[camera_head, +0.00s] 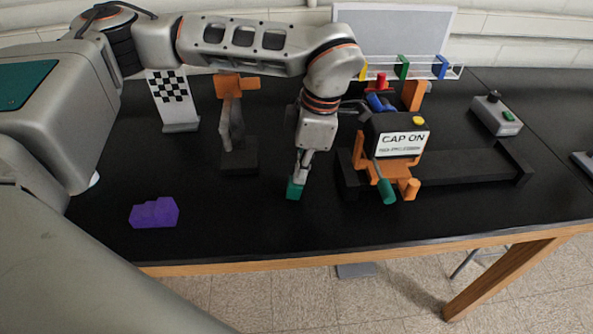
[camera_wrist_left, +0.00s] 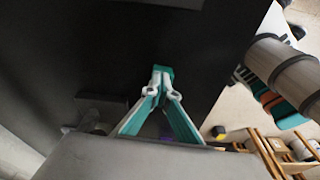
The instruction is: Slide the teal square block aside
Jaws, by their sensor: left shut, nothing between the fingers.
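The teal square block (camera_head: 295,190) lies on the black table, left of the orange fixture. My left gripper (camera_head: 299,177) points down with its fingertips right at the top of the block; whether they touch it I cannot tell. In the left wrist view, the left gripper's fingers (camera_wrist_left: 163,88) come together with nothing between them, and the teal block (camera_wrist_left: 163,70) shows just beyond their tips. The fingers hide part of the block. My right gripper is not in view.
A purple block (camera_head: 155,212) lies to the left. An orange and grey stand (camera_head: 238,160) is behind left. The orange fixture with a "CAP ON" sign (camera_head: 401,143) stands close on the right. The table's front edge (camera_head: 350,258) is near; the table in front of the block is clear.

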